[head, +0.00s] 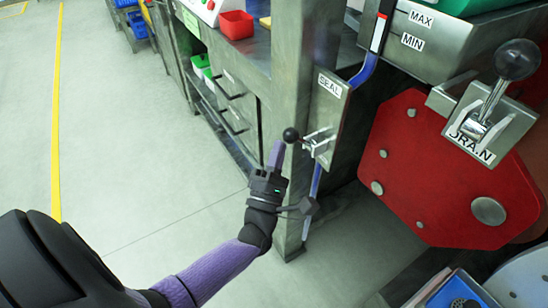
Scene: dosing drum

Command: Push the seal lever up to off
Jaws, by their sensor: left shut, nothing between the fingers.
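The seal lever (310,141) is a short metal arm with a black ball knob (290,135) at its left end. It sticks out from a metal plate (328,110) marked SEAL on a grey post. My left gripper (277,153) is shut and empty, with its purple fingers pointing up just below and left of the knob. I cannot tell whether the fingertips touch the knob. My right gripper is not in view.
A blue pipe (365,70) runs behind the seal plate. A workbench with a red bin (236,25) is behind. The floor at left is clear.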

